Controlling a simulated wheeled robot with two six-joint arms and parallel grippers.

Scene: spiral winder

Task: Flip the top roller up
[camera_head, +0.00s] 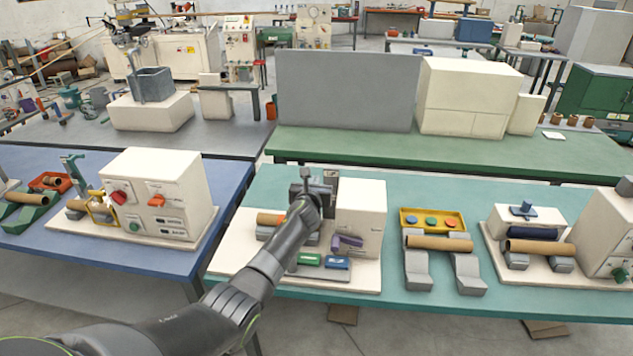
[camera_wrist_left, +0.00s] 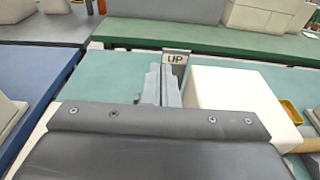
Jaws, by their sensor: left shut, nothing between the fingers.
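The spiral winder (camera_head: 361,205) stands on the teal table, with a cream housing, a purple lever (camera_head: 347,241), and green and blue buttons on its base. A brown tube (camera_head: 270,219) lies at its left side. A small plate marked UP (camera_wrist_left: 176,58) tops a grey upright behind the housing. My left gripper (camera_head: 308,185) is shut and empty, above the winder and left of its housing. In the wrist view a light grey bracket (camera_wrist_left: 163,86) rises beyond my dark wrist edge. My arm hides much of the roller area, and I cannot make out the top roller.
A brown tube (camera_head: 439,243) rests on grey supports to the right, with a yellow tray (camera_head: 432,220) behind it. Another machine (camera_head: 529,226) stands farther right. A cream machine (camera_head: 158,192) sits on the blue table at left. The green table (camera_head: 470,153) lies behind.

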